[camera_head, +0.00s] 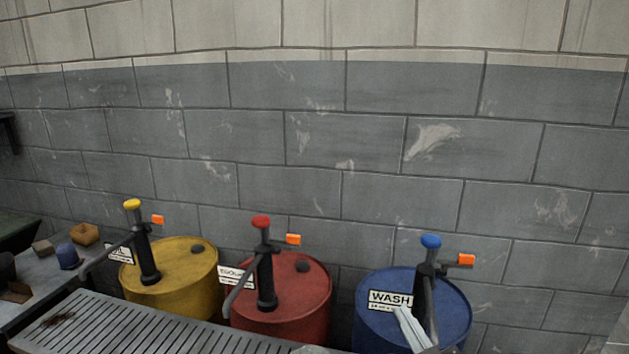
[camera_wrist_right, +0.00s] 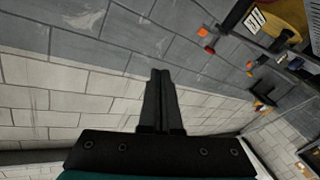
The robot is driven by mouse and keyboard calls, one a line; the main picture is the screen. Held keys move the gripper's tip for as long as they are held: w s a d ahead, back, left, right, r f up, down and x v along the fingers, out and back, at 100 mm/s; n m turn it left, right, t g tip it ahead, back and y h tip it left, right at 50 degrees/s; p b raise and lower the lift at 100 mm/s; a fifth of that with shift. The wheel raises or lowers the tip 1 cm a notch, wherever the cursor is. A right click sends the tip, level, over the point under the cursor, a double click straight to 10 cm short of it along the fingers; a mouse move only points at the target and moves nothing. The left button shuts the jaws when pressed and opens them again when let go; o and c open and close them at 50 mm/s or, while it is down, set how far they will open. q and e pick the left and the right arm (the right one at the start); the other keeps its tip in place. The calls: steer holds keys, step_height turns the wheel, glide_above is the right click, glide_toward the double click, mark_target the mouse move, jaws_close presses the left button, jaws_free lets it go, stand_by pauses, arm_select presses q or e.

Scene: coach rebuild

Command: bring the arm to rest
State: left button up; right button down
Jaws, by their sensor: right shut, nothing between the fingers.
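My right gripper (camera_wrist_right: 160,76) shows in its wrist view with its two dark fingers together and nothing between them. Beyond the fingers is the block wall, seen tilted. My left gripper is in neither view.
A yellow drum (camera_head: 182,281), a red drum (camera_head: 293,316) and a blue drum (camera_head: 378,318) with pumps stand along the wall (camera_head: 400,150). A slatted metal grate (camera_head: 130,328) lies in front. Small items, including a blue one (camera_head: 68,257), sit on a bench at left.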

steer(key=s+d+f+m+g+h, duration=0.45)
steer(key=s+f+g, duration=0.25)
steer(key=s+f, duration=0.25)
steer(key=s+a+f+g+y, duration=0.15)
steer(key=s+f+g, duration=0.25)
steer(key=s, duration=0.4)
steer(key=s+a+f+g, duration=0.2)
steer(key=s+f+g, duration=0.15)
steer(key=s, duration=0.45)
step_height(320, 180, down, 21)
steer(key=s+g, duration=0.1)
steer(key=s+d+f+g, duration=0.1)
steer(key=s+d+f, duration=0.1)
steer(key=s+f, duration=1.2)
steer(key=shift+s+d+f, duration=0.25)
steer(key=shift+s+d, duration=0.1)
steer(key=shift+s, duration=0.7)
